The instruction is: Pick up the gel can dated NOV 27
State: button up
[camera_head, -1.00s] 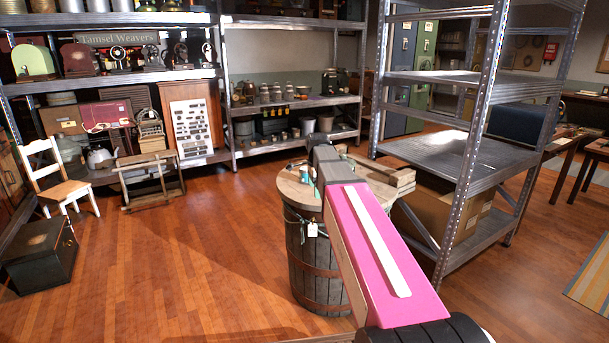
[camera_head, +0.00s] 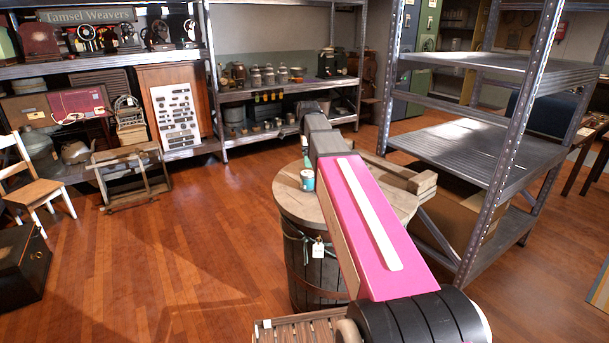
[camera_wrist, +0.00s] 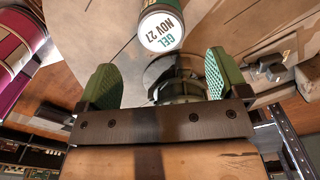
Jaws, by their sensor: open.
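The gel can (camera_wrist: 161,30) shows at the top of the wrist view, its pale round end reading GEL NOV 27. My gripper (camera_wrist: 161,80) is open, with its two green fingers apart.
A metal shelf rack (camera_head: 470,150) stands close on the right. A wooden frame (camera_head: 420,182) lies at the barrel top's right side. A slatted wooden thing (camera_head: 300,332) is at the bottom edge. The floor left of the barrel is clear.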

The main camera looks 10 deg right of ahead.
aim_at(307, 181)
jog(key=shift+w+f, duration=0.1)
jog(key=shift+w, duration=0.15)
jog(key=shift+f, duration=0.25)
jog(key=shift+s+a+f, duration=0.1)
jog(key=shift+f, duration=2.45)
jog(key=shift+s+a+f, duration=0.1)
jog(key=shift+f, duration=2.45)
jog(key=c, duration=1.1)
